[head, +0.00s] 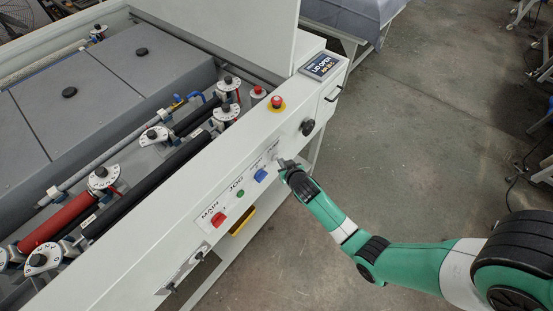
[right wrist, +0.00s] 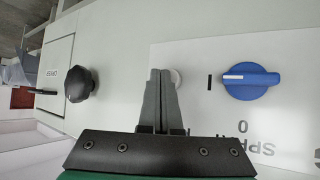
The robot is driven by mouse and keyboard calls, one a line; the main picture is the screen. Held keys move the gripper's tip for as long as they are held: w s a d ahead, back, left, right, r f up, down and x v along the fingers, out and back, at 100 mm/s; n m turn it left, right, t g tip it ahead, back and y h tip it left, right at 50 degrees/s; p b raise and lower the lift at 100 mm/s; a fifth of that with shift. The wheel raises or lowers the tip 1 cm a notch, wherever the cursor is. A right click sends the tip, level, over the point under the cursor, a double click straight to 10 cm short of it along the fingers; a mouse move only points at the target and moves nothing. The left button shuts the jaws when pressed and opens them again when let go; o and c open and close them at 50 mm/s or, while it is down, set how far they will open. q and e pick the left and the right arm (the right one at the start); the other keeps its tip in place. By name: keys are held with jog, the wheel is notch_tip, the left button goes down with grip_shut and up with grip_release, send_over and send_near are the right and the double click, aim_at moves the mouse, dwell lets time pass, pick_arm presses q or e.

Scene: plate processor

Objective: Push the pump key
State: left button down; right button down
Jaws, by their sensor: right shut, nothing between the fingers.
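My right gripper (head: 282,163) is shut and empty, with its fingertips up against or very close to the front control panel of the white machine. In the right wrist view my shut fingers (right wrist: 161,75) point at a small pale round key (right wrist: 177,78), which shows partly behind their right edge. It sits at the last label on the panel, which I take to be the pump key. I cannot tell whether the tips touch it. In the head view the gripper hides it. My left gripper is not in view.
A blue rotary knob (right wrist: 250,80) is beside the key; in the head view it (head: 260,175) precedes a green button (head: 240,194) and red switch (head: 218,218). A black knob (head: 308,127) and red emergency stop (head: 276,102) lie beyond. The floor at right is open.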

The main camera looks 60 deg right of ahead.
jog(key=s+a+p, duration=0.1)
jog(key=s+p, duration=0.2)
jog(key=s, duration=0.3)
dwell(0.6)
